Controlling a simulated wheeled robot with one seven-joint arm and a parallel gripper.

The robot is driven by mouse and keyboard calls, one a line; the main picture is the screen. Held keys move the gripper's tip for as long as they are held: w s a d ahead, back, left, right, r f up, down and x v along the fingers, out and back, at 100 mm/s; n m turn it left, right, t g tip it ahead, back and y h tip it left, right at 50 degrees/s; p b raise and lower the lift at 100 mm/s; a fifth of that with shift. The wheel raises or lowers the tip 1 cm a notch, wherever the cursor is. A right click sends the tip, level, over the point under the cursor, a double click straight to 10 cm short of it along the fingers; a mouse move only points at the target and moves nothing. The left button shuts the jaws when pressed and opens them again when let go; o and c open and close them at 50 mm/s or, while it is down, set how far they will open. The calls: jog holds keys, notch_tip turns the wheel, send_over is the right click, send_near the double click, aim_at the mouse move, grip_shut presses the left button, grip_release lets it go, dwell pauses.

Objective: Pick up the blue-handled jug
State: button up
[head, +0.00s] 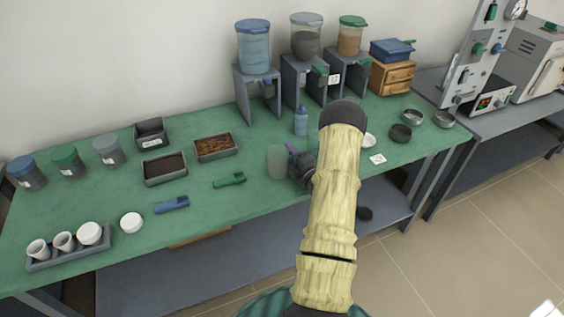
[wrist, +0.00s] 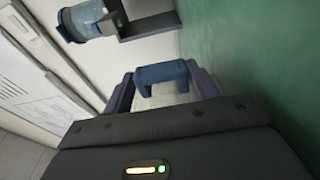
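The jug (head: 278,161) has a pale green, see-through body and stands upright on the green bench. My gripper (head: 295,158) is just right of it, at about its height, partly hidden behind my own arm. In the wrist view, a blue handle (wrist: 161,72) lies between the two purple-grey fingers of my gripper (wrist: 162,82). The fingers are wide apart. The handle nearly spans the gap, but I see no clear grip on it. The jug's body is hard to make out in the wrist view.
A blue bottle (head: 301,121) stands behind the jug. A green scoop (head: 229,181) and a blue scoop (head: 172,204) lie to its left. Dispensers on grey stands (head: 258,94) line the back. Bare bench shows in front of the scoops.

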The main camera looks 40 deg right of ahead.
jog(key=shift+a+f, duration=0.1)
jog(key=shift+f, duration=0.05)
jog(key=c, duration=0.3)
jog(key=shift+s+f, duration=0.1)
notch_tip(320, 180, up, 10)
jog(key=shift+r+b, duration=0.1)
jog(key=shift+b, duration=0.4)
jog(key=shift+r, duration=0.1)
